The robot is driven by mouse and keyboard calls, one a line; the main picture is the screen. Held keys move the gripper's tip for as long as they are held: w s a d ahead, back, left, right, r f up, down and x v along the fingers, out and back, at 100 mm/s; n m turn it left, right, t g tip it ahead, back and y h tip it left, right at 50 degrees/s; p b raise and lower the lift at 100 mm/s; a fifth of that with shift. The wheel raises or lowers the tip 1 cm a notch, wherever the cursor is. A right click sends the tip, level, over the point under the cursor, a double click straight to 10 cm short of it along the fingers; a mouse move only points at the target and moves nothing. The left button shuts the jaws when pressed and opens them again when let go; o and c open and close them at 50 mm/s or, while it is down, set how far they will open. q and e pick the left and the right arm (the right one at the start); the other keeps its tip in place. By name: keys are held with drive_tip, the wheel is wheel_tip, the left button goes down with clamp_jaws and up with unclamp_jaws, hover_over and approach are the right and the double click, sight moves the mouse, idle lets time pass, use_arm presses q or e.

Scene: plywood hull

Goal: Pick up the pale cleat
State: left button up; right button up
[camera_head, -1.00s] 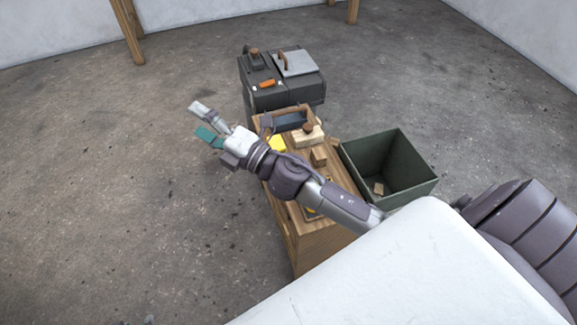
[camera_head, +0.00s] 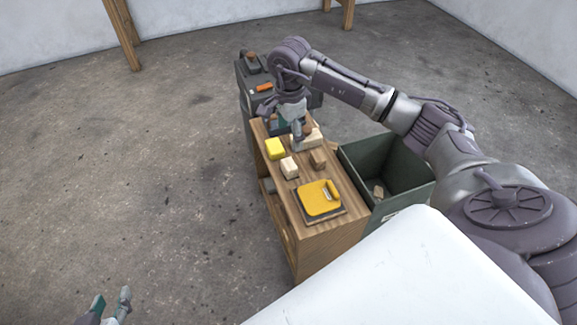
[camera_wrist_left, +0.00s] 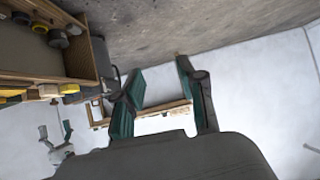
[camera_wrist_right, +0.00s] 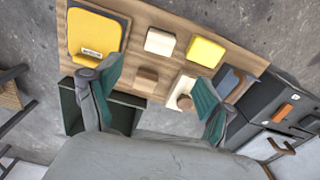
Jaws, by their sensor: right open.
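The pale cleat appears to be the small pale block (camera_head: 289,166) on the wooden bench top, between a yellow block and a brown block. The right wrist view shows its light top (camera_wrist_right: 160,41) in full, beyond the fingertips. My right gripper (camera_head: 286,137) is open and points down over the far half of the bench, a little beyond the pale block. Its spread fingers also show in the right wrist view (camera_wrist_right: 160,83), with nothing held between them. My left gripper (camera_head: 111,297) is open and empty at the lower left, far from the bench; it also shows in the left wrist view (camera_wrist_left: 160,68).
The yellow block (camera_head: 275,148), brown block (camera_head: 318,159) and a pale piece with a brown knob (camera_wrist_right: 188,82) lie close by. A yellow tool on a dark pad (camera_head: 319,199) lies at the near end. A green bin (camera_head: 361,162) stands right; a dark case (camera_head: 252,76) stands behind.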

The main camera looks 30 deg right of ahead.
sight(289, 163)
wheel_tip(289, 163, down, 7)
drive_tip(key=shift+f+b, duration=0.2)
drive_tip(key=shift+b, duration=0.65)
drive_tip(key=shift+a+f, duration=0.1)
drive_tip(key=shift+f, duration=0.45)
wheel_tip(289, 163, down, 4)
drive_tip(key=shift+f+b, duration=0.15)
drive_tip(key=shift+b, duration=0.8)
drive_tip(key=shift+f, duration=0.2)
drive_tip(key=c, duration=1.2)
use_arm(q)
drive_tip(key=w+d+r+t+h, duration=0.1)
drive_tip(key=w+r+t, duration=0.1)
drive_tip(key=r+t, duration=0.3)
drive_tip(key=w+d+r+t+h, duration=0.2)
drive_tip(key=r+t, duration=0.2)
drive_tip(key=r, duration=0.5)
drive_tip(key=shift+w+d+r+t, duration=0.2)
drive_tip(key=shift+w+t, duration=0.1)
drive_tip(key=shift+t, duration=0.1)
use_arm(e)
drive_tip(key=shift+c, duration=0.2)
use_arm(q)
drive_tip(key=shift+f, duration=0.1)
use_arm(e)
drive_tip(key=shift+r, duration=0.2)
